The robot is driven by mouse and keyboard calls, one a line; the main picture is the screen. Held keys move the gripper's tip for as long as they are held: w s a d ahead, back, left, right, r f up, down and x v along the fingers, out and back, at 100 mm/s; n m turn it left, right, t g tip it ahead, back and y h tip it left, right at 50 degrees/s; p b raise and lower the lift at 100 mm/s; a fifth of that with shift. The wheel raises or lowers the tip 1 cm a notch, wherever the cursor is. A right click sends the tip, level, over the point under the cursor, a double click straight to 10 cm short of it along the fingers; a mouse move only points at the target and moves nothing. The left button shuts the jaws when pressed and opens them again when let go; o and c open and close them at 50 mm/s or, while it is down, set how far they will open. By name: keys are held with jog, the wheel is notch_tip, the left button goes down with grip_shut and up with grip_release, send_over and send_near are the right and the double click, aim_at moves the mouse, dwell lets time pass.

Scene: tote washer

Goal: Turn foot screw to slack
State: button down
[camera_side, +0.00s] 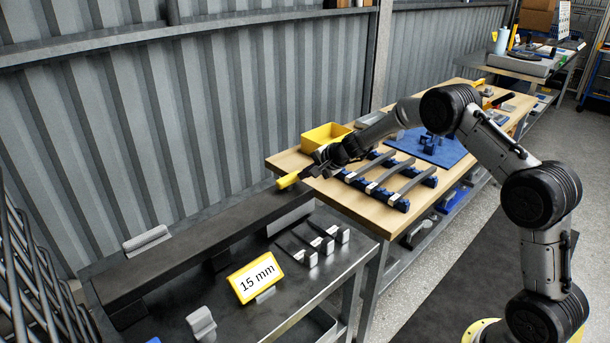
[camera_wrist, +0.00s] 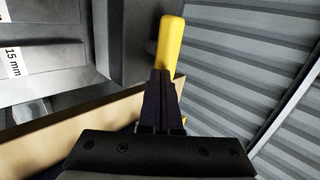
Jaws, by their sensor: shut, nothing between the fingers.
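My gripper (camera_side: 308,173) is shut, its dark fingers together, over the gap between the dark bench and the wooden table. In the wrist view the closed fingers (camera_wrist: 160,76) point at a yellow rounded piece (camera_wrist: 171,42). The same yellow piece (camera_side: 288,181) shows at the fingertips in the side view, by the far end of a long dark beam (camera_side: 190,250). I cannot make out a foot screw for certain in either view.
The dark bench (camera_side: 205,297) bears a yellow-edged "15 mm" sign (camera_side: 254,277), grey blocks (camera_side: 201,323) and several small metal pieces (camera_side: 327,246). A yellow bin (camera_side: 325,137) and blue racks with grey bars (camera_side: 385,178) stand on the wooden table (camera_side: 292,161). A corrugated wall (camera_side: 250,100) stands behind.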

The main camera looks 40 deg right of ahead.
aim_at(299, 171)
jog(key=shift+w+d+n+y, duration=0.1)
jog(key=shift+d+n+y, duration=0.1)
jog(key=shift+n+y, duration=0.15)
jog(key=n+y, duration=0.1)
jog(key=n, duration=0.1)
jog(key=w+d+n+g+y, duration=0.1)
jog(key=shift+w+d+n+y, duration=0.1)
jog(key=shift+w+n+y, duration=0.05)
jog(key=shift+n+y, duration=0.2)
jog(key=n+y, duration=0.1)
jog(key=w+n+g, duration=0.1)
jog(key=n+y, duration=0.1)
jog(key=shift+w+d+f+n+g+y, duration=0.1)
jog(key=shift+w+d+n+g+y, duration=0.1)
jog(key=shift+d+n+g+y, duration=0.15)
jog(key=shift+w+a, duration=0.1)
jog(key=shift+w, duration=1)
jog(key=shift+w+a, duration=0.25)
jog(key=shift+w, duration=0.35)
jog(key=shift+w+a, duration=0.1)
jog(key=shift+w, duration=0.1)
